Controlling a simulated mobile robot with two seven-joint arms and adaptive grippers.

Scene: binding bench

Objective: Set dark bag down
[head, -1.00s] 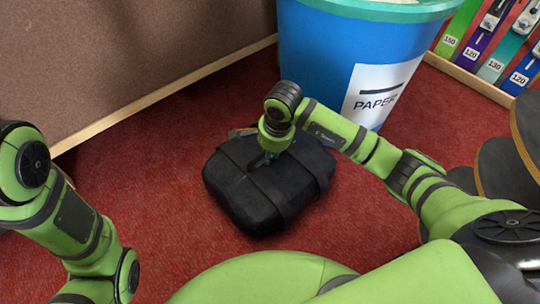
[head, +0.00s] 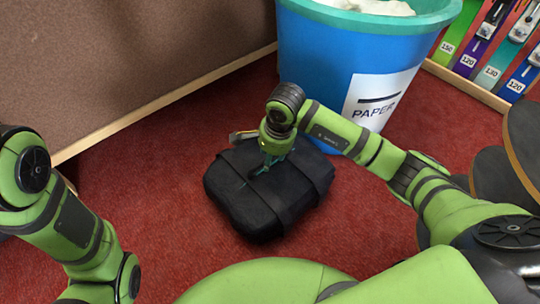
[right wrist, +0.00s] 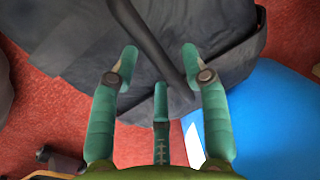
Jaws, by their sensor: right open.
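The dark bag (head: 232,200) is black and boxy with straps across its top, and it appears to rest on the red carpet in the middle of the head view. It also fills the upper part of the right wrist view (right wrist: 75,50). My right gripper (head: 264,166) is directly above the bag's top. In the right wrist view my right gripper's fingers (right wrist: 160,68) are spread apart, with a dark strap (right wrist: 150,38) passing between them and not gripped. Whether a fingertip touches the bag I cannot tell. My left arm shows at the left, but its gripper is out of sight.
A blue paper bin (head: 325,65) with a teal rim stands behind the bag. A brown panel (head: 120,60) with a wooden edge is at the back left. Coloured labelled slots (head: 490,55) and dark rounded shapes (head: 500,175) are at the right. Carpet left of the bag is clear.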

